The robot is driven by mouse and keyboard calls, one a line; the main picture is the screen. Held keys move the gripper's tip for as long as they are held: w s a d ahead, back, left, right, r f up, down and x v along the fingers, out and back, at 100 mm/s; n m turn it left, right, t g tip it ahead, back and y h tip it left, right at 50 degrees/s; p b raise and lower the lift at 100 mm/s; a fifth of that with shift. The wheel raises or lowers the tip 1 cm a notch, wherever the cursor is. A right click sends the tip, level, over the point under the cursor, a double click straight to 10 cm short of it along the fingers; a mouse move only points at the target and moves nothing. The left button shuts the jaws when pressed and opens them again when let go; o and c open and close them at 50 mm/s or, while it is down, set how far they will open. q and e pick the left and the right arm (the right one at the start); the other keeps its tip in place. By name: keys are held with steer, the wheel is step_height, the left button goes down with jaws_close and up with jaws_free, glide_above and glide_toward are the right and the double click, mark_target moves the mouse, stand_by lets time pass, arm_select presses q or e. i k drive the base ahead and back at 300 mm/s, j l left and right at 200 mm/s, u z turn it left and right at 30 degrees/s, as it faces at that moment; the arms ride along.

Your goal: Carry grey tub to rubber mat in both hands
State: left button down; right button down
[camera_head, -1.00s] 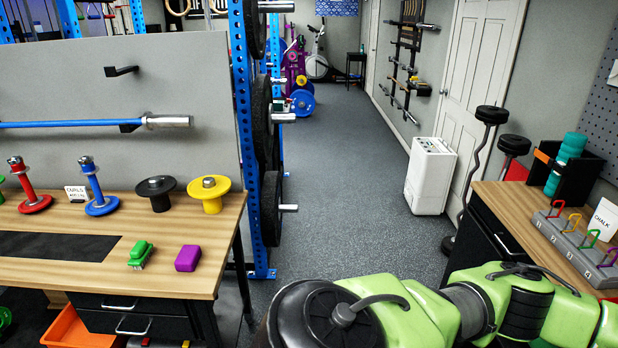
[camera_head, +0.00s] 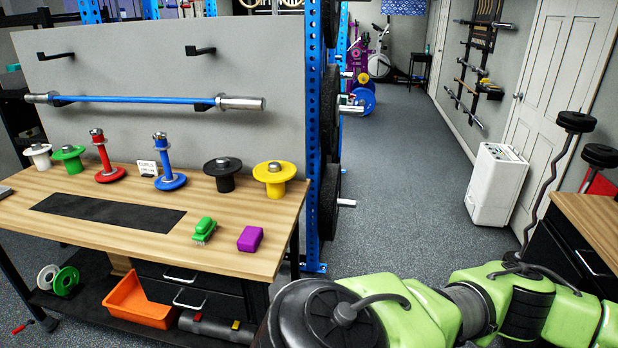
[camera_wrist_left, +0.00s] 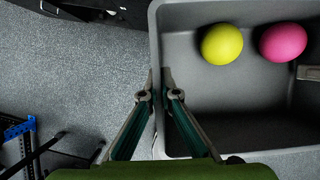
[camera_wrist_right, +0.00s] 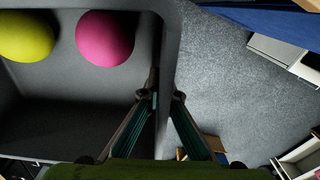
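The grey tub shows in the left wrist view (camera_wrist_left: 235,105) and in the right wrist view (camera_wrist_right: 70,115), with a yellow ball (camera_wrist_left: 221,44) and a pink ball (camera_wrist_left: 283,42) inside. My left gripper (camera_wrist_left: 158,95) has its fingers on either side of one wall of the tub, gripping it. My right gripper (camera_wrist_right: 161,96) grips the opposite wall the same way. The tub and both grippers are out of the head view. A flat black mat (camera_head: 108,210), which looks like the rubber mat, lies bare on the wooden workbench (camera_head: 240,262) at the left.
Behind the mat stand weight posts, including a red one (camera_head: 106,160) and a blue one (camera_head: 166,165). A green brush (camera_head: 204,230) and purple block (camera_head: 250,239) lie right of it. A blue rack post (camera_head: 316,130) rises at the bench's right end. Open floor (camera_head: 415,165) lies beyond.

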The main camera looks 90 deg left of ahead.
mark_target(124, 214)
steer(key=u, duration=3.75)
steer(key=i+u, duration=0.25)
steer(key=i, duration=1.45)
